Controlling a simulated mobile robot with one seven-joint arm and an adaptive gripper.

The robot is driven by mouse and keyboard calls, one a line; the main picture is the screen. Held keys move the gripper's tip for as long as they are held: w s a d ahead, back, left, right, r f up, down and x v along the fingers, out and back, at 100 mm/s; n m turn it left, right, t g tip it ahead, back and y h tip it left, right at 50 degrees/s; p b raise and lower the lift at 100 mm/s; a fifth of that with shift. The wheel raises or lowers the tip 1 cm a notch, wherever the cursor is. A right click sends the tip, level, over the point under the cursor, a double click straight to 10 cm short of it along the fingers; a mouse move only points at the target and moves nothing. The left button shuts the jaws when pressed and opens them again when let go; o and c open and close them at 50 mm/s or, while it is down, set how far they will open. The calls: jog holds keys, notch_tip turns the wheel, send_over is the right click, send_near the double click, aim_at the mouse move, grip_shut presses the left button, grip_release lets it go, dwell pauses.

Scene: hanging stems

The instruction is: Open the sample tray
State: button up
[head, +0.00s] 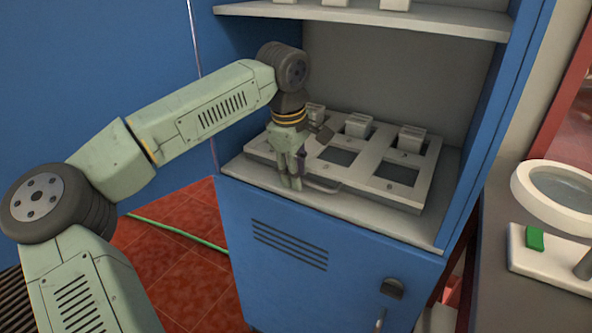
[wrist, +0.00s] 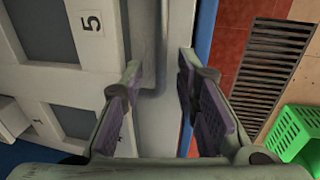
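The sample tray (head: 362,167) is a pale grey flat unit with dark recessed windows, lying on the cabinet's middle shelf. A grey bar handle (head: 322,187) sticks out from its front edge. My gripper (head: 296,184) points down at the tray's front left, close beside the handle. In the wrist view my gripper (wrist: 158,72) is open, its purple-padded fingers apart. The handle (wrist: 158,45) shows between and beyond the fingertips, nearer the left finger; I cannot tell whether they touch. The tray's face (wrist: 110,60) with a label "5" is at left.
The blue cabinet (head: 320,255) has a closed lower door with a vertical handle. Its side wall (head: 490,110) bounds the tray on the right. A round magnifier (head: 555,190) stands on a counter at right. A green crate (wrist: 296,135) is on the floor.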

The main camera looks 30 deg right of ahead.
grip_shut()
dwell(0.6)
